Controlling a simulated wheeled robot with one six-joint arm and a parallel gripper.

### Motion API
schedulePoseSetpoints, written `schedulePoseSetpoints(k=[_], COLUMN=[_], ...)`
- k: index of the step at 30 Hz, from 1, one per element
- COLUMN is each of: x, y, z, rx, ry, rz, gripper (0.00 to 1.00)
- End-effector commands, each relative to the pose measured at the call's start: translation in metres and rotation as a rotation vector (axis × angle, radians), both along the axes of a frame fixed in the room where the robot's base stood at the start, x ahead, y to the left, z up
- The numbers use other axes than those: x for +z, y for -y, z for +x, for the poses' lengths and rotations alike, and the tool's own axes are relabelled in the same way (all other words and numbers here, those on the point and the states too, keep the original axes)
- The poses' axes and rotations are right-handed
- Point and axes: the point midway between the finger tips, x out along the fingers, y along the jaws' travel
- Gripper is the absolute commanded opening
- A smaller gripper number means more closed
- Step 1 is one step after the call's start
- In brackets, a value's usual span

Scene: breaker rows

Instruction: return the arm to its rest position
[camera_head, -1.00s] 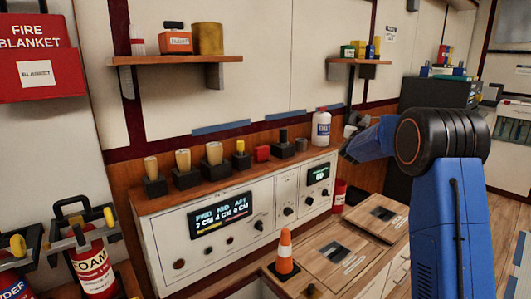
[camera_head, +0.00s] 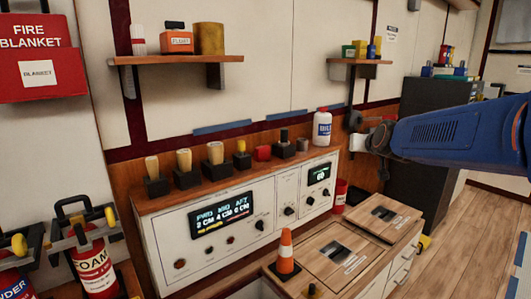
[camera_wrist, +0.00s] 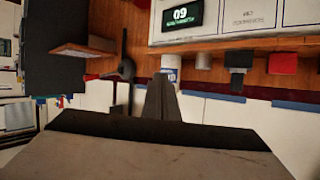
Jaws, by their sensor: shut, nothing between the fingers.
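My blue arm (camera_head: 455,135) reaches in from the right edge of the head view, roughly level. My gripper (camera_head: 362,142) is at its left end, in front of the wood-panelled wall and to the right of the white bottle (camera_head: 322,127). In the wrist view, which is upside down, my gripper (camera_wrist: 161,80) shows as two dark fingers close together with nothing between them. The bottle (camera_wrist: 171,62) shows partly behind the fingertips there. I cannot see contact with anything.
The console (camera_head: 240,222) with a row of wooden and coloured handles stands left of my gripper. A dark wall fitting (camera_head: 353,119) is close by the gripper. An orange cone (camera_head: 286,252) stands on the lower counter. Floor at the right (camera_head: 465,240) is clear.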

Motion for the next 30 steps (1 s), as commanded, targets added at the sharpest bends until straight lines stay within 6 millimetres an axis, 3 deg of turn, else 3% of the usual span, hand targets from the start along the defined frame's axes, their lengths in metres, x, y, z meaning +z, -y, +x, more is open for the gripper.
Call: schedulePoseSetpoints(k=[1, 9, 21, 27, 30], x=[-0.006, -0.054, -0.143, -0.182, -0.193], y=[-0.005, -0.022, -0.023, -0.017, -0.014], z=[-0.023, -0.141, -0.326, -0.399, -0.42], rx=[0.015, 0.073, 0.091, 0.074, 0.067], ry=[-0.034, -0.25, -0.579, -0.715, -0.753], rz=[0.001, 0.001, -0.025, -0.043, -0.048], gripper=[0.0, 0.0, 0.0, 0.0, 0.0])
